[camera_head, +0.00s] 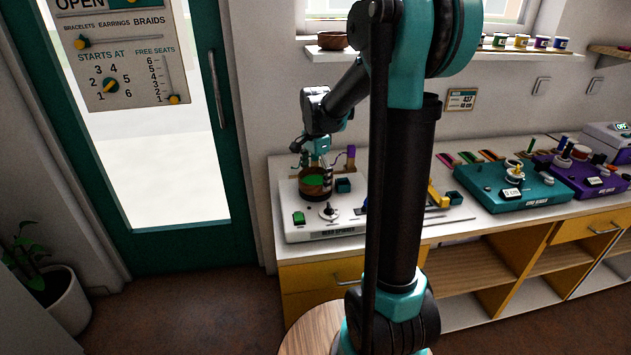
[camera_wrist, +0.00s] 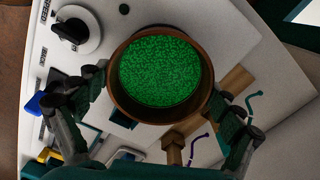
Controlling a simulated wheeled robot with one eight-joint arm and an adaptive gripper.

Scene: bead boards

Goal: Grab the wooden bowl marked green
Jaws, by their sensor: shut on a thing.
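The wooden bowl (camera_head: 312,193) is brown and round, filled with green beads. In the head view it is at the left of the white bead spinner board (camera_head: 345,231). In the wrist view the bowl (camera_wrist: 136,112) is large in the middle, its green beads facing me. My gripper (camera_head: 318,167) is at the bowl from above. Its fingers (camera_wrist: 160,92) are on both sides of the bowl's rim and shut on it. I cannot tell whether the bowl touches the board. My arm hides part of the board in the head view.
A black knob (camera_wrist: 72,30) is close to the bowl on the board. A green switch (camera_head: 299,218) is at the board's front left. A teal board (camera_head: 480,187) and a purple board (camera_head: 604,181) stand to the right. Another brown bowl (camera_head: 332,41) is on the windowsill.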

